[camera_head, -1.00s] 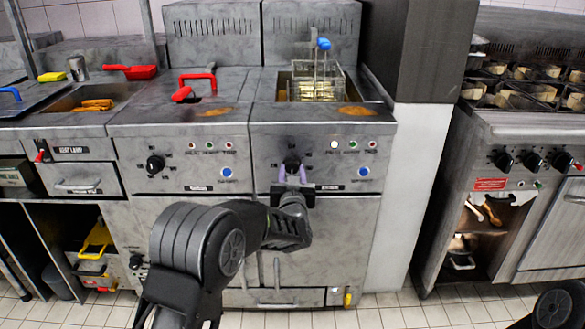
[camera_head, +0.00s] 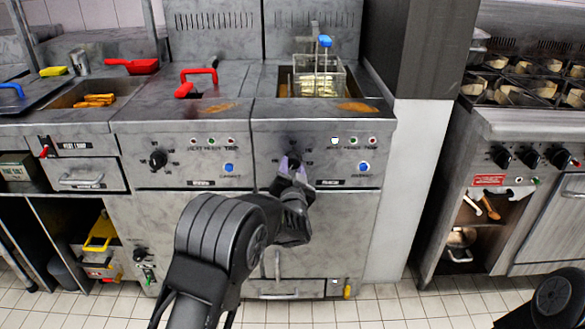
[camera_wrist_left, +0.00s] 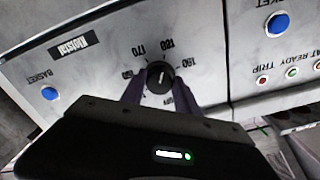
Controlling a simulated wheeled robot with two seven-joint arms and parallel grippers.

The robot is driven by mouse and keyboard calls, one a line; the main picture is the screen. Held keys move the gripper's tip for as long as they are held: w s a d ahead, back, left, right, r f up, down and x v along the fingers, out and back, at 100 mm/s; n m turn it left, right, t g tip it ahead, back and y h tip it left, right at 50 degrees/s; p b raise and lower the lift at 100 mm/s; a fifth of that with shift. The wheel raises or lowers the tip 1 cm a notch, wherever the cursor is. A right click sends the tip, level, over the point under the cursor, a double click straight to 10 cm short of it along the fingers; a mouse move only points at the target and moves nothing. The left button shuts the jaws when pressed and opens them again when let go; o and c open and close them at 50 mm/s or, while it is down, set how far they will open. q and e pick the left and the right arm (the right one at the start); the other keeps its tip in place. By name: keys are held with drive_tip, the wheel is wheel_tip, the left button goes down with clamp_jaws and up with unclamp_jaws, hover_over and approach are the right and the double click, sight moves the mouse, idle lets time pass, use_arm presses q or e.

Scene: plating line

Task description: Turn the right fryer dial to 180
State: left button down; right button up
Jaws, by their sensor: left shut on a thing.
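The right fryer dial (camera_head: 291,160) is a black round knob on the grey panel of the right fryer (camera_head: 335,150). My left gripper (camera_head: 293,173) is at it, its pale purple fingers tilted and shut on it. In the left wrist view the same dial (camera_wrist_left: 160,76) sits between the fingers, with a white pointer mark on it. Printed numbers around it appear upside down, among them 170 and 190. The exact reading is hard to tell. My right gripper is out of view.
A blue button (camera_head: 364,167) and indicator lights (camera_head: 354,141) sit right of the dial. The left fryer has its own black dial (camera_head: 158,159). A wire basket (camera_head: 320,80) hangs over the right fryer. The floor in front is clear.

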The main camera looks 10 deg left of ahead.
use_arm(q)
drive_tip(key=shift+f, duration=0.15)
drive_tip(key=c, duration=0.9)
unclamp_jaws()
drive_tip(key=v, duration=0.8)
drive_tip(key=shift+w+p, duration=0.1)
drive_tip(key=shift+p, duration=0.25)
